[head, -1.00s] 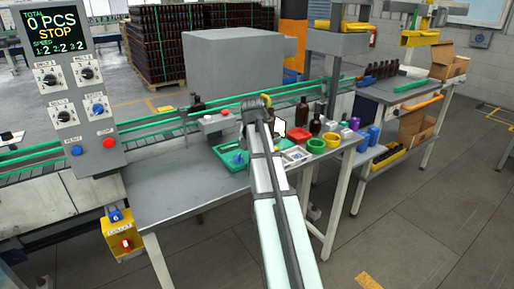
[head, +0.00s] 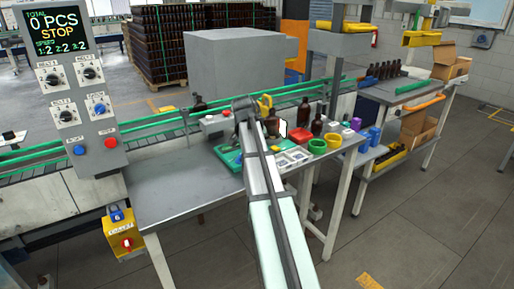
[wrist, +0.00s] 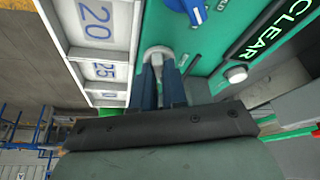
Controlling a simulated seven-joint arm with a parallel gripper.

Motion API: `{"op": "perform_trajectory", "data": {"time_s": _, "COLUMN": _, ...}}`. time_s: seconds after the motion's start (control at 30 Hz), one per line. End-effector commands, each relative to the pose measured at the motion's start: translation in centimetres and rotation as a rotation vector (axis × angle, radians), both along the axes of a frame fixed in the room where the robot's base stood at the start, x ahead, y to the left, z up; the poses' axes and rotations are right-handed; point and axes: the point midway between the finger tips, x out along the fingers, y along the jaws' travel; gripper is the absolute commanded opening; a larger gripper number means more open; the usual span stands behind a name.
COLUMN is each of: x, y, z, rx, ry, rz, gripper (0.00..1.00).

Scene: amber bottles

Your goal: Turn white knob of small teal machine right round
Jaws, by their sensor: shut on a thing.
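The small teal machine (head: 226,154) lies on the grey bench in the head view, partly covered by my arm. It fills the upper right of the wrist view as a teal panel (wrist: 215,45) with a lit CLEAR display. Its white knob (wrist: 157,52) shows at the panel's left edge in the wrist view. My gripper (wrist: 160,68) is shut on this knob, one dark blue finger on each side. A blue knob (wrist: 195,10) sits above, and a round grey button (wrist: 236,74) is to the right. In the head view my arm hides the fingertips and the white knob.
A white tray (wrist: 110,97) with number labels is close left of my fingers. Right of the machine in the head view are a red bin (head: 300,134), a green bowl (head: 317,146), a yellow bowl (head: 333,141) and brown bottles (head: 317,123). The bench's left part (head: 165,185) is clear.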

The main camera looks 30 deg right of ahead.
Motion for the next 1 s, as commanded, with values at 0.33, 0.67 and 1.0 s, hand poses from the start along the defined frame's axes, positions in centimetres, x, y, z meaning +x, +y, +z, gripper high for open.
{"op": "perform_trajectory", "data": {"time_s": 0.33, "x": 0.0, "y": 0.0, "z": 0.0, "rx": 0.001, "ry": -0.001, "rz": -0.001, "gripper": 0.26}}
{"op": "perform_trajectory", "data": {"time_s": 0.67, "x": 0.0, "y": 0.0, "z": 0.0, "rx": 0.0, "ry": -0.001, "rz": 0.0, "gripper": 0.38}}
{"op": "perform_trajectory", "data": {"time_s": 1.0, "x": -0.4, "y": 0.9, "z": 2.4, "rx": 0.0, "ry": -0.002, "rz": 0.001, "gripper": 0.38}}
